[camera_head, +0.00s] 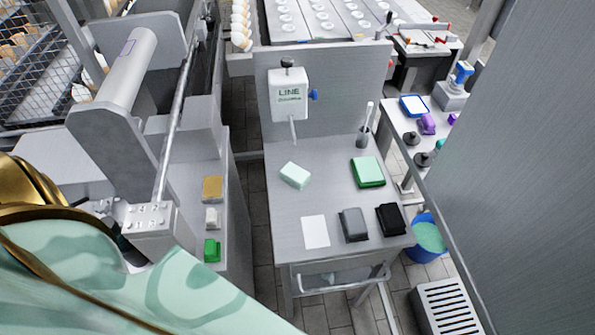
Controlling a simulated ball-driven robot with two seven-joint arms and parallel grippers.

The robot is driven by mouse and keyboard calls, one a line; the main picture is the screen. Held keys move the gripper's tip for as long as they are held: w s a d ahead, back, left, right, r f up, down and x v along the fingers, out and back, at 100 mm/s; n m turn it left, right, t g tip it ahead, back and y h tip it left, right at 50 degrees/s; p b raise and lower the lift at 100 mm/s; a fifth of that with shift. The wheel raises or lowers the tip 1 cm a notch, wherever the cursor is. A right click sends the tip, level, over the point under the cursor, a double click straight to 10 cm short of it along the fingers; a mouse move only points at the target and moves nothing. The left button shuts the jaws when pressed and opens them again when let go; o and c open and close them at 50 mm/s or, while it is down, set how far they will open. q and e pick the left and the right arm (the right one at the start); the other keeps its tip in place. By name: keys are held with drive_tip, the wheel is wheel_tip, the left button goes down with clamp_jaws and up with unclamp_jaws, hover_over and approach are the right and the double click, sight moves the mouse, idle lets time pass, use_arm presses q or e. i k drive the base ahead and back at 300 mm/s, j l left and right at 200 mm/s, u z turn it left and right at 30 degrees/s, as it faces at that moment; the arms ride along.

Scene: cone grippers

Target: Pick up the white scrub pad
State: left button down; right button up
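A flat white rectangle (315,232) lies at the front left of the metal table (330,190), beside a grey pad (353,225) and a black pad (390,220). It looks thin. A thicker pale mint-white block (295,175) lies tilted behind it. A small white block (212,218) sits on the left ledge, between a tan block (212,188) and a green block (212,250). I cannot tell for sure which white piece is the scrub pad. Neither of my grippers is in view.
A green pad with a pale top (368,171) lies at the table's right. A dispenser marked LINE (287,95) hangs on the back panel. A blue bucket (428,236) stands on the floor at right. A gap separates table and left ledge. The table's middle is clear.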

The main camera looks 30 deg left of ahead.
sight(295, 176)
drive_tip(key=u, duration=1.55)
